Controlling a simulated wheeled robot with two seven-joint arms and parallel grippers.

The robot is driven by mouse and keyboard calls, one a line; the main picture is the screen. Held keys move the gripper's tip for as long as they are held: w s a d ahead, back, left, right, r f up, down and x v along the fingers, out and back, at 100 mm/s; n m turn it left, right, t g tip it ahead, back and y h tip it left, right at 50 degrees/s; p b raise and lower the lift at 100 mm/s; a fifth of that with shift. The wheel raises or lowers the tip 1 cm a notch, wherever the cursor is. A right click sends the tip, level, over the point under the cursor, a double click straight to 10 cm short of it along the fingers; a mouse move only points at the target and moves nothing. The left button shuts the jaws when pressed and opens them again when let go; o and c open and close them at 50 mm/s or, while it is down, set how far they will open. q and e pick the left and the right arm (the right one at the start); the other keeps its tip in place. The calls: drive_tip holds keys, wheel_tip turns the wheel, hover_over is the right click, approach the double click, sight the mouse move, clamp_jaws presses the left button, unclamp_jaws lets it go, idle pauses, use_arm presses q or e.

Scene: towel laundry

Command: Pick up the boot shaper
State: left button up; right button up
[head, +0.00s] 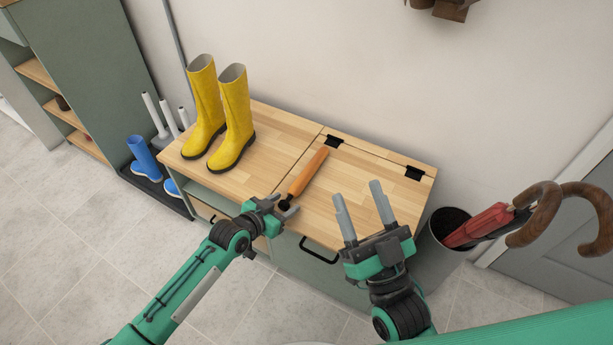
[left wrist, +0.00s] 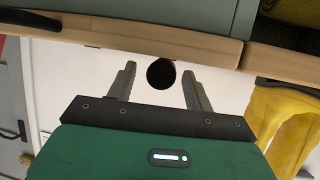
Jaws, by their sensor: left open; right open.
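The boot shaper, an orange wooden rod (head: 308,171) with a dark end, lies on the wooden bench top, its dark end toward the front edge. My left gripper (head: 285,205) is open at that dark end. In the left wrist view the shaper's dark round end (left wrist: 160,74) shows between the two spread fingers of my left gripper (left wrist: 157,82), with a gap on each side. The rest of the rod is hidden behind it there. My right gripper (head: 360,205) is open and empty over the right part of the bench, to the right of the shaper.
Yellow boots (head: 237,115) stand on the left of the bench (head: 270,128). Blue boots (head: 142,155) stand on a dark tray at the floor, left. A bin (head: 439,238) with umbrellas (head: 483,222) stands right of the bench. The bench's back right is clear.

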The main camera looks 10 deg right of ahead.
use_arm(q)
drive_tip(key=c, duration=1.1)
drive_tip(key=shift+r, duration=0.15)
